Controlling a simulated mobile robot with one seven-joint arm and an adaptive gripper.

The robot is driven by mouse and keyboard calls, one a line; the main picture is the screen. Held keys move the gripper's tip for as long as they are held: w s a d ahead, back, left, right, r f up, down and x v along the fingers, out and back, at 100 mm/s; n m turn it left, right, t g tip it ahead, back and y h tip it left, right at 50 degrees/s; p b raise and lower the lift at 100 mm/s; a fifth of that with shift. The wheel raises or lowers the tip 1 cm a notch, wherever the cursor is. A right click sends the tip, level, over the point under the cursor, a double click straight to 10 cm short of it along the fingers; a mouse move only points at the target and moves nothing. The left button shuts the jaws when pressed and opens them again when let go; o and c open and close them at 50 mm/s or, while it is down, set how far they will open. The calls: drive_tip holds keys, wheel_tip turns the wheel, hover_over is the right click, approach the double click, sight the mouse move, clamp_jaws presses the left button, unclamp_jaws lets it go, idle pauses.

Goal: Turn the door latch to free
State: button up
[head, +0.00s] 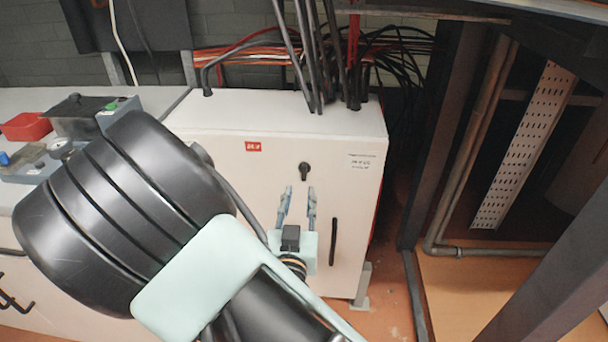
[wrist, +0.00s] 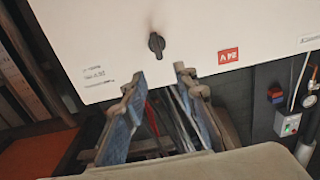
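The door latch (head: 304,171) is a small black knob on the front of a white cabinet (head: 230,190). It also shows in the wrist view as a dark knob (wrist: 156,45), its tab roughly upright in that picture. My gripper (head: 298,190) is open, its two blue-grey fingers apart with nothing between them. In the head view the fingertips are just below the latch. In the wrist view the gripper (wrist: 157,84) has the latch beyond its tips, roughly centred between them; I see no contact.
A long black handle (head: 333,242) is on the cabinet front, lower right of the latch. Thick black cables (head: 318,60) enter the cabinet top. A bench (head: 150,97) with a red box (head: 26,126) is at left. A dark post (head: 440,140) stands at right.

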sight(303, 169)
drive_tip(key=w+b, duration=0.2)
drive_tip(key=w, duration=0.8)
drive_tip(key=shift+d, duration=0.2)
drive_tip(key=shift+c, duration=0.4)
clamp_jaws()
